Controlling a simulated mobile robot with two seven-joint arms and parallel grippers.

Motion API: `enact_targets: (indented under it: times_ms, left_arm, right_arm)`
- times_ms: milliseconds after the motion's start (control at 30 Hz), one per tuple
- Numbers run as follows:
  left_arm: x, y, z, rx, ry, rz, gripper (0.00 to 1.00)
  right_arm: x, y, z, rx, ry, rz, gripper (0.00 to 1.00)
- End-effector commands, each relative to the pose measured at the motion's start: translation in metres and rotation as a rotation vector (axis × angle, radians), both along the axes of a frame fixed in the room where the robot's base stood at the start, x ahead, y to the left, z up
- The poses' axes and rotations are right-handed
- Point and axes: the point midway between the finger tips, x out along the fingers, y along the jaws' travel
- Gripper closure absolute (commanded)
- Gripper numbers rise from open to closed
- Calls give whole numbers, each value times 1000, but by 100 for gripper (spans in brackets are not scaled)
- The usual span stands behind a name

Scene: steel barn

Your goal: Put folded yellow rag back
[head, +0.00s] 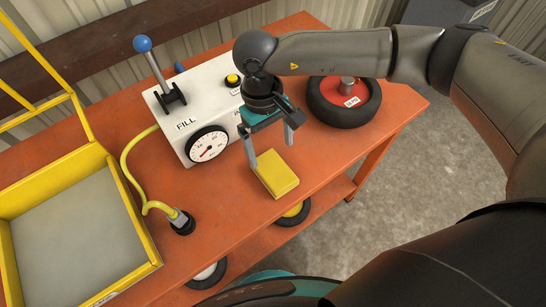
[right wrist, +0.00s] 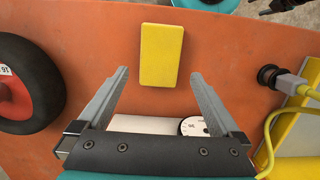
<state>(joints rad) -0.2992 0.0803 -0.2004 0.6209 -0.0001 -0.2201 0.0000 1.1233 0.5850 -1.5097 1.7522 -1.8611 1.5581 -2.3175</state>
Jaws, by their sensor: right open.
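The folded yellow rag (head: 277,173) lies flat on the orange table, in front of the white fill box. In the right wrist view the rag (right wrist: 161,55) lies beyond the fingertips, roughly centred between them, with bare table on both sides. My right gripper (head: 271,153) is open and empty, above the table just behind the rag. Its two fingers (right wrist: 161,75) stand wide apart in the right wrist view. My left gripper is not in view.
The white fill box (head: 222,106) with gauge and blue lever stands behind. A wheel (head: 343,100) lies at the right. A yellow-edged tray (head: 75,225) is at the left. A yellow hose (head: 126,167) ends at a black fitting (head: 182,223). The table (head: 330,150) is clear right of the rag.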

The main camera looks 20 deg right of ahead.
Motion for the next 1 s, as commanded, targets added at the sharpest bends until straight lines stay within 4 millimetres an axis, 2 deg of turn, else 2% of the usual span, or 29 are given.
enact_targets:
  times_ms: [100,300,900,1000]
  left_arm:
    - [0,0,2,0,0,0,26]
    - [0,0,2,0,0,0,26]
    - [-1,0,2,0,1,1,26]
    - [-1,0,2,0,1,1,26]
  right_arm:
    - [4,1,23,0,-3,1,0]
    - [7,2,44,-1,-1,0,0]
    - [6,3,47,1,0,0,0]
    - [1,13,45,39,13,-14,0]
